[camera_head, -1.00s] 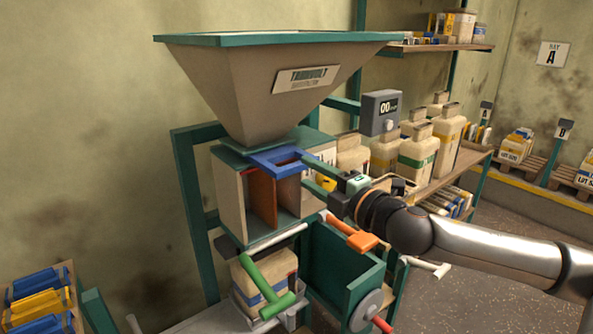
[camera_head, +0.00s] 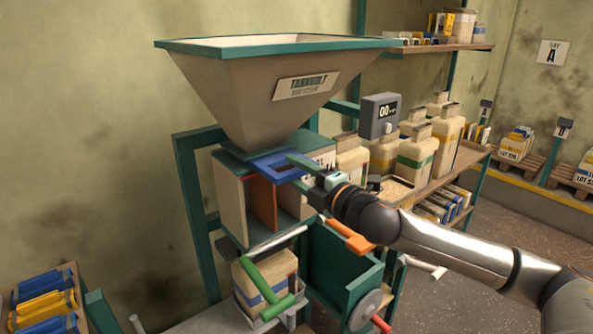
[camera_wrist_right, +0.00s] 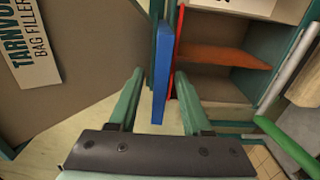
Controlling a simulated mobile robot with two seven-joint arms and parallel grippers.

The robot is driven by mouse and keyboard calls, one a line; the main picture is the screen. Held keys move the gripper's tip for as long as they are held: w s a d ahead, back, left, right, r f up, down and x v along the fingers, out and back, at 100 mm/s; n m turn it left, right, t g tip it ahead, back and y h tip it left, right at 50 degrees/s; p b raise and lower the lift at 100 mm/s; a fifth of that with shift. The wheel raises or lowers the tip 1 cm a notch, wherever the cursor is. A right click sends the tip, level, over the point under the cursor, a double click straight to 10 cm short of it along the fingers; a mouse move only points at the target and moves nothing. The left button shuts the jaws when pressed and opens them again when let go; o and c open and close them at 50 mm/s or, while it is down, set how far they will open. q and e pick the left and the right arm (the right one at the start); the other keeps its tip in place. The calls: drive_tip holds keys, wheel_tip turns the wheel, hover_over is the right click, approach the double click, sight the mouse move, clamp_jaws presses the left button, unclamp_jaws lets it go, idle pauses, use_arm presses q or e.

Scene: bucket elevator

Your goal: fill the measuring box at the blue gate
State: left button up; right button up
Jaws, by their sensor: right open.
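The blue gate (camera_head: 268,166) is a flat blue frame under the hopper's outlet, above the measuring box (camera_head: 231,205). The box is open at the front and has a brown-orange plate (camera_head: 263,203) inside. My right gripper (camera_head: 302,173) is open at the gate's right end. In the right wrist view, the gate (camera_wrist_right: 162,65) shows edge-on as a blue bar between the two green fingertips (camera_wrist_right: 158,90), with gaps visible on both sides. A thin red strip runs beside it. The box's inside and its orange plate (camera_wrist_right: 225,55) show at the right. My left gripper is not in view.
The tan hopper (camera_head: 235,85) stands above. Below are a filled bag (camera_head: 262,275), a green handle (camera_head: 268,285), an orange handle (camera_head: 345,236) and a dark green bin (camera_head: 340,265). A counter (camera_head: 379,115) reads 00. Shelves with jugs stand behind to the right.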

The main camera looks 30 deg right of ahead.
drive_tip(key=shift+c, duration=0.4)
clamp_jaws()
idle(1.0)
